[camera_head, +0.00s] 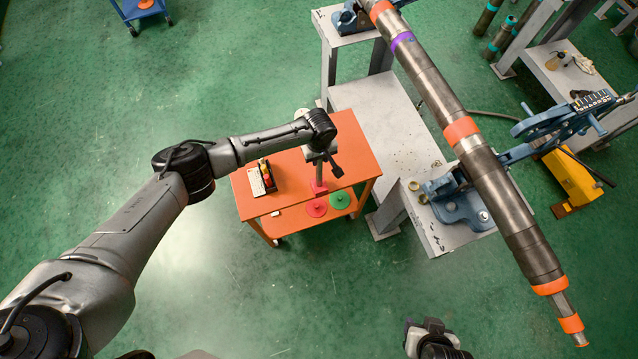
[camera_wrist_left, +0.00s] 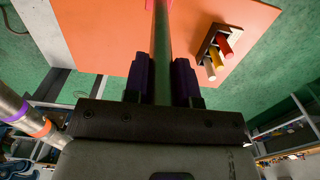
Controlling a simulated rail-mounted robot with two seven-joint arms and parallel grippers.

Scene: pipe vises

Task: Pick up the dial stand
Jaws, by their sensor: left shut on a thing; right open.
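The dial stand is at the orange cart, with a thin grey post and a red base (camera_head: 319,187) near the cart's front edge. My left gripper (camera_head: 321,156) is shut on the post, whose upper part my wrist partly hides in the head view. In the left wrist view the post (camera_wrist_left: 161,45) runs between the dark purple fingers (camera_wrist_left: 161,80). I cannot tell whether the base touches the cart. My right gripper (camera_head: 432,335) is at the bottom edge of the head view, partly cut off, open and away from the stand.
The orange cart (camera_head: 358,150) also carries a small rack (camera_head: 262,179) with coloured handles, a red disc (camera_head: 316,207) and a green disc (camera_head: 340,200). A grey bench (camera_head: 375,110) adjoins it. A long pipe (camera_head: 430,85) crosses above blue vises. Green floor is free in front.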

